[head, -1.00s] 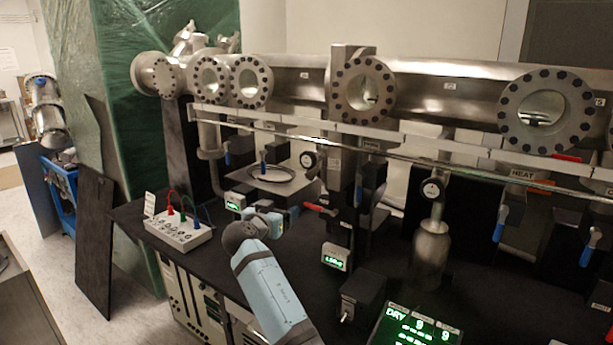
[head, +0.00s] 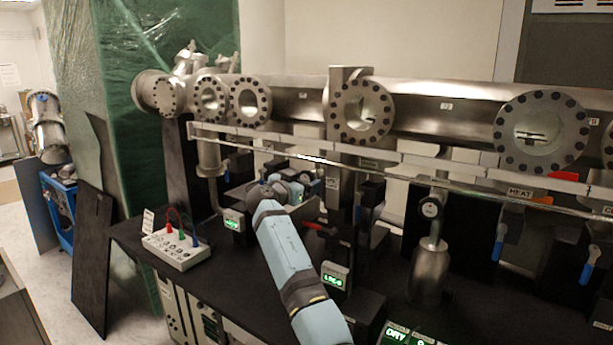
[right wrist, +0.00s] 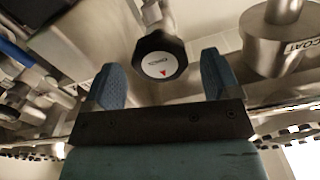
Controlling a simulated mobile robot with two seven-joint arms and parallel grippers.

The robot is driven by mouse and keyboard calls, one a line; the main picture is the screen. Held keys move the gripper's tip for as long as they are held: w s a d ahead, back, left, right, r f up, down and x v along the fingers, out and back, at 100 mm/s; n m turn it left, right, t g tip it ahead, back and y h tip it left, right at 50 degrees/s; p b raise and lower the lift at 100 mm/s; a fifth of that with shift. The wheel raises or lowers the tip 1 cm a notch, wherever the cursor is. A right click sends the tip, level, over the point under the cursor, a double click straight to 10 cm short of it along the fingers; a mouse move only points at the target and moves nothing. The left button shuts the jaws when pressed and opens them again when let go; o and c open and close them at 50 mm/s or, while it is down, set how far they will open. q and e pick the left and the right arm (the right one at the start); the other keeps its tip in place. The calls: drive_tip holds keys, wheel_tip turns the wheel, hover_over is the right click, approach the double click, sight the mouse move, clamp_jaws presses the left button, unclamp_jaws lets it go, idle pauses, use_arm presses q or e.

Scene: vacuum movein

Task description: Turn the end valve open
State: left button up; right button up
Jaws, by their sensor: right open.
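In the right wrist view, a dark, many-sided valve knob (right wrist: 160,58) with a white face and a red arrow sits on a metal stem. My right gripper (right wrist: 159,66) is open, with one blue finger on each side of the knob. Gaps show between the knob and both fingers. In the head view, my right gripper (head: 297,186) is at the back of the bench, below the long steel manifold (head: 300,101). The knob cannot be made out there, hidden by the arm or too small. My left gripper is not in view.
A metal cylinder (right wrist: 284,42) marked "COAT" stands right of the gripper in the wrist view. Around the arm are a control box (head: 178,250) with coloured cables, a small green display (head: 335,275) and a steel vessel (head: 429,270). A thin rail crosses above the gripper.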

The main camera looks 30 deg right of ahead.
drive_tip(key=shift+x, duration=1.15)
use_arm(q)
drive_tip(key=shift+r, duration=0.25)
use_arm(e)
drive_tip(key=c, duration=0.9)
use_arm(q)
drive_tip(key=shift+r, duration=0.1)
